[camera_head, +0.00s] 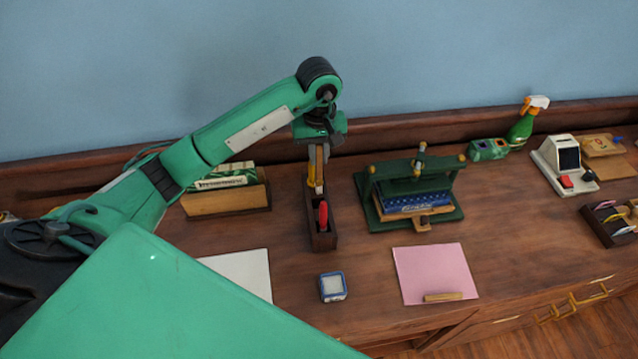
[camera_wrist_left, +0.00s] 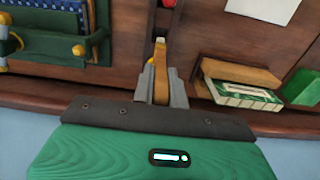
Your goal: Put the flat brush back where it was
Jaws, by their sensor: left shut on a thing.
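My left gripper (camera_head: 318,150) is above the far end of a narrow dark wooden holder (camera_head: 323,242). It is shut on the flat brush (camera_head: 319,168), a slim tan-brown upright piece. In the left wrist view the brush (camera_wrist_left: 161,88) shows between the two grey fingers (camera_wrist_left: 162,82). The brush's lower end is at the holder's far part; I cannot tell whether it is inside or just above. A yellow-handled tool (camera_head: 311,174) is beside it, and a red tool (camera_head: 323,214) stands in the nearer part. My right gripper is not in view.
A green press with blue books (camera_head: 412,202) stands close on the right. A wooden box with a green-and-white pack (camera_head: 228,200) is on the left. A blue-and-white small box (camera_head: 333,287), white paper (camera_head: 240,270) and pink paper (camera_head: 435,272) lie in front.

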